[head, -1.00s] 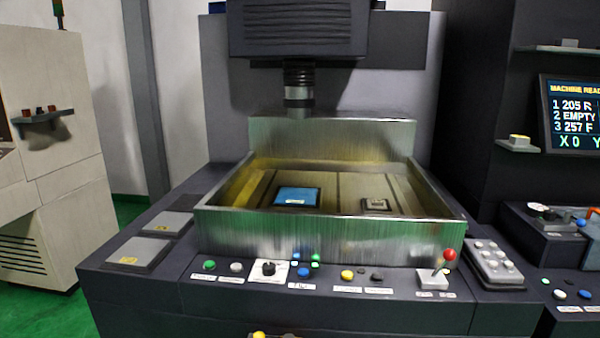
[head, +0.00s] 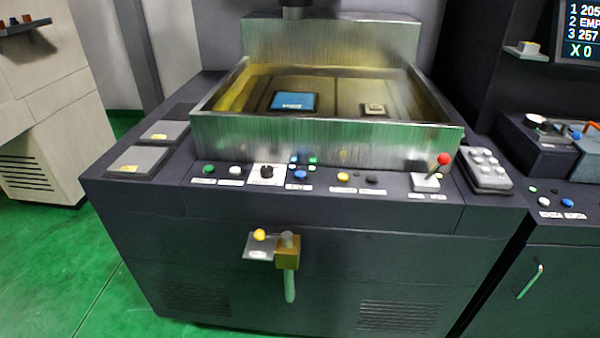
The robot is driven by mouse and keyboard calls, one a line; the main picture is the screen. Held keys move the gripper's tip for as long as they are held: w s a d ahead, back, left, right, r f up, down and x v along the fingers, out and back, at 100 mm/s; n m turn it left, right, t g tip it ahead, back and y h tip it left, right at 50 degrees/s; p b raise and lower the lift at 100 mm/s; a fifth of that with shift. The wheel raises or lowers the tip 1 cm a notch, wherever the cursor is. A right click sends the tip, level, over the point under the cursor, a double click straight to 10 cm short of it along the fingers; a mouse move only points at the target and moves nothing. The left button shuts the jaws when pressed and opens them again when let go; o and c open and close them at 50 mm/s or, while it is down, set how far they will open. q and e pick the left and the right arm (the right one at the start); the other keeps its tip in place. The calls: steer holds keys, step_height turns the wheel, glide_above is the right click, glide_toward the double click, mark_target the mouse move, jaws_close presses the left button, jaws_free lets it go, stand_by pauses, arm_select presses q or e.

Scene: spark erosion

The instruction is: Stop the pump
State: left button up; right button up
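The machine's front control strip runs below the metal tank (head: 325,135). From left to right it has a green button (head: 208,169), a white button (head: 236,170), a black rotary knob (head: 267,172) on a white plate, a blue button (head: 300,175) with small lit indicators above it, a yellow button (head: 343,177), a dark button (head: 372,179) and a red-topped lever (head: 443,160). The labels are too small to read, so I cannot tell which control is the pump's. Neither of my grippers is in view.
A yellow-knobbed lever (head: 260,235) and a brass valve (head: 287,258) stick out from the cabinet front. A grey keypad (head: 486,170) sits right of the red-topped lever. A second console (head: 560,205) stands at the right. Green floor (head: 60,270) is clear at the left.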

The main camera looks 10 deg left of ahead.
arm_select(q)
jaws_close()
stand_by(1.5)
